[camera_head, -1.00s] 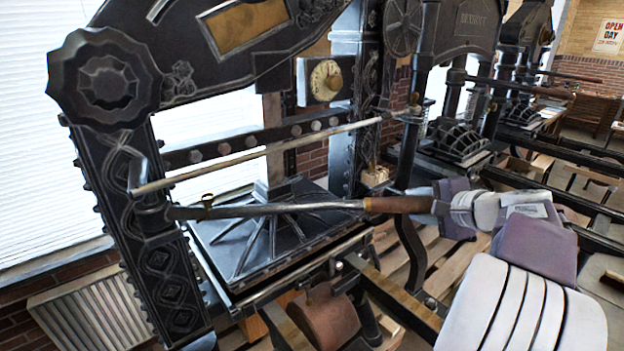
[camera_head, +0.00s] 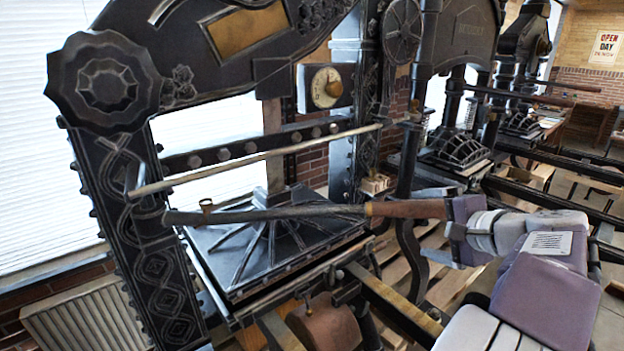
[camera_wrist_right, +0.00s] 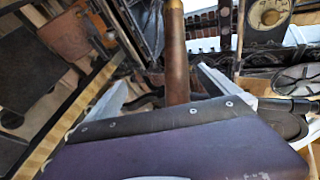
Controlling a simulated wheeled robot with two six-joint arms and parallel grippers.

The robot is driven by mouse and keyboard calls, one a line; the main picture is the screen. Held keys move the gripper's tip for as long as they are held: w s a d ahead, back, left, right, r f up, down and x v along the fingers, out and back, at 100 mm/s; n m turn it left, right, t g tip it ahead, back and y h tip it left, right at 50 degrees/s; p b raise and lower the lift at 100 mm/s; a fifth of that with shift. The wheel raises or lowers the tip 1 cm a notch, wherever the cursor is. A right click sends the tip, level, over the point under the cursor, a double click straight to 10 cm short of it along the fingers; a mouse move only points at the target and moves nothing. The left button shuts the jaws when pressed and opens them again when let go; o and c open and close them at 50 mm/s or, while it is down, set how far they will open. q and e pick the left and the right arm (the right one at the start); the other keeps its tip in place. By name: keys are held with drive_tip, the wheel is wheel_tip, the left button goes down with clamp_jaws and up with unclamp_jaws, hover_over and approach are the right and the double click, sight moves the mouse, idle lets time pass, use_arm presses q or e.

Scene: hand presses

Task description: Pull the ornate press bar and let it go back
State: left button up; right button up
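The ornate press (camera_head: 150,235) is a dark iron frame with relief patterns, at the left and centre of the head view. Its press bar (camera_head: 270,212) runs nearly level across the front to a brown wooden handle (camera_head: 405,209), which also shows in the right wrist view (camera_wrist_right: 176,55). My right gripper (camera_head: 455,218) is at the handle's right end. In the wrist view its pale fingers (camera_wrist_right: 168,88) stand apart, one on each side of the handle, with gaps showing. The handle's near end is hidden behind the gripper body. My left gripper is out of view.
A long pale rod (camera_head: 260,158) crosses the press above the bar. A dial (camera_head: 326,88) is on the press behind. More presses (camera_head: 458,140) stand to the right with projecting bars. A radiator (camera_head: 85,315) is at lower left.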

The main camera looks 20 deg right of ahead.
drive_tip(key=s+d+r+p, duration=0.3)
drive_tip(key=s+r, duration=0.1)
drive_tip(key=s, duration=0.4)
drive_tip(key=s+d+r+p, duration=0.2)
drive_tip(key=d+p, duration=0.4)
drive_tip(key=d, duration=0.1)
drive_tip(key=s+d+r+p, duration=0.2)
drive_tip(key=s+d+p, duration=0.1)
drive_tip(key=d+p, duration=0.4)
drive_tip(key=shift+s+d+r, duration=0.2)
drive_tip(key=shift+d+r, duration=0.1)
drive_tip(key=shift+d, duration=0.45)
drive_tip(key=shift+w, duration=0.1)
